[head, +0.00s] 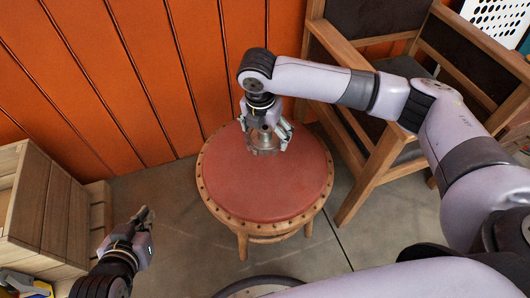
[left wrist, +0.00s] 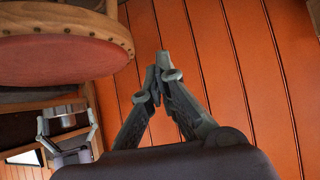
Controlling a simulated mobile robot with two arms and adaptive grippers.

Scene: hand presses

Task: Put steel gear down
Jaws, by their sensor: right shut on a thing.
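The steel gear (head: 263,149) is a small grey metal piece low between the fingers of my right gripper (head: 268,137). That gripper points down over the back part of a round stool's red seat (head: 262,184). In the left wrist view, which is upside down, the gear (left wrist: 64,110) sits between the right gripper's fingers, with a gap between it and the seat (left wrist: 60,62). The fingers partly hide the gear. My left gripper (head: 146,216) is empty, to the left of the stool; in its wrist view the fingertips (left wrist: 161,75) meet.
A wooden chair (head: 372,170) stands close to the stool's right. A wooden crate (head: 48,210) is at the left, near my left gripper. An orange panelled wall (head: 150,75) rises behind the stool. The front of the red seat is bare.

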